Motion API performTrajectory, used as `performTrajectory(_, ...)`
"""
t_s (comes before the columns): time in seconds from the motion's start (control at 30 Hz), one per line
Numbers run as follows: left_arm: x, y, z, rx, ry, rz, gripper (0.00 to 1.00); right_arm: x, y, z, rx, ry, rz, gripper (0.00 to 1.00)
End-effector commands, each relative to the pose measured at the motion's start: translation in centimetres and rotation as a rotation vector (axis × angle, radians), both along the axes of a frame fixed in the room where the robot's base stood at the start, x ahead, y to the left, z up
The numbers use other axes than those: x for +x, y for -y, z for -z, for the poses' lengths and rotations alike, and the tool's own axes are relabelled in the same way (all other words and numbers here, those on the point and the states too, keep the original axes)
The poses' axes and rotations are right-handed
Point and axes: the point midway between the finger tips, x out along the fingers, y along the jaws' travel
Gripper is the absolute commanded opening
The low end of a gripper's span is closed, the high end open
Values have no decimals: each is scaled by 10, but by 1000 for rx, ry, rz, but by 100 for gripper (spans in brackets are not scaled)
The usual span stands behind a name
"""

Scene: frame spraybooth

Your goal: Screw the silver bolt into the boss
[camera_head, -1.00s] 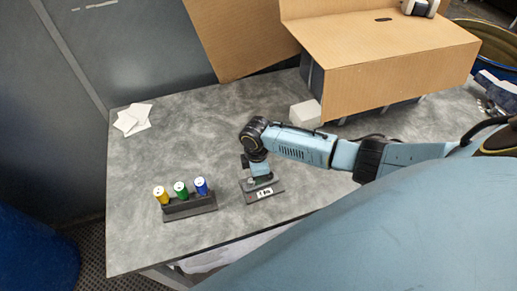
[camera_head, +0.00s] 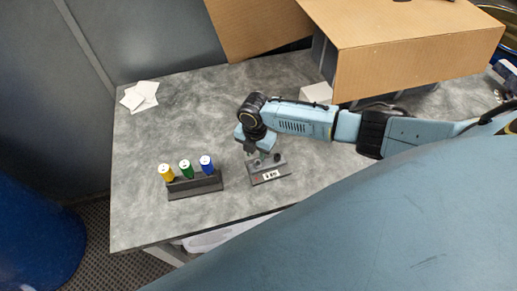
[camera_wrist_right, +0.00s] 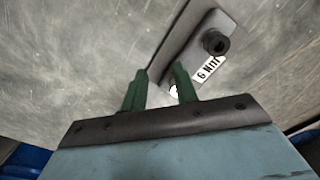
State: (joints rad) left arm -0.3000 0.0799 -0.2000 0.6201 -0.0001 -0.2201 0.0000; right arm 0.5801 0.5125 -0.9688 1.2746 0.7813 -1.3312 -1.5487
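My right gripper (camera_wrist_right: 160,84) shows two green fingers standing apart in the right wrist view, with mostly bare table between them. In the head view its light blue body hangs over the far left side of a small dark base plate (camera_head: 270,176). The plate (camera_wrist_right: 186,36) also shows in the wrist view, with a round dark socketed part (camera_wrist_right: 215,42), perhaps the boss, and a white label. A small pale, shiny spot (camera_wrist_right: 174,92) sits by the right finger, partly hidden; I cannot tell whether it is the silver bolt. My left gripper is not in view.
A dark rack (camera_head: 196,187) with yellow, green and blue cylinders stands left of the plate. White papers (camera_head: 139,96) lie at the back left. A white block (camera_head: 317,93) and a large cardboard box (camera_head: 400,65) stand behind my arm. The left middle table is clear.

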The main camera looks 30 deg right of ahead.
Motion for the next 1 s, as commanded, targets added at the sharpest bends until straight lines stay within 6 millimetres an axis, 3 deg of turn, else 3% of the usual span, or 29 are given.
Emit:
performTrajectory(0.57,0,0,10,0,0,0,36,1,-13,0,0,0,-474,29)
performTrajectory(0.83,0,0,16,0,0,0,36,-2,-22,0,-1,0,-789,29)
performTrajectory(1.0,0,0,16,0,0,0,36,-3,-24,0,1,-1,-857,29)
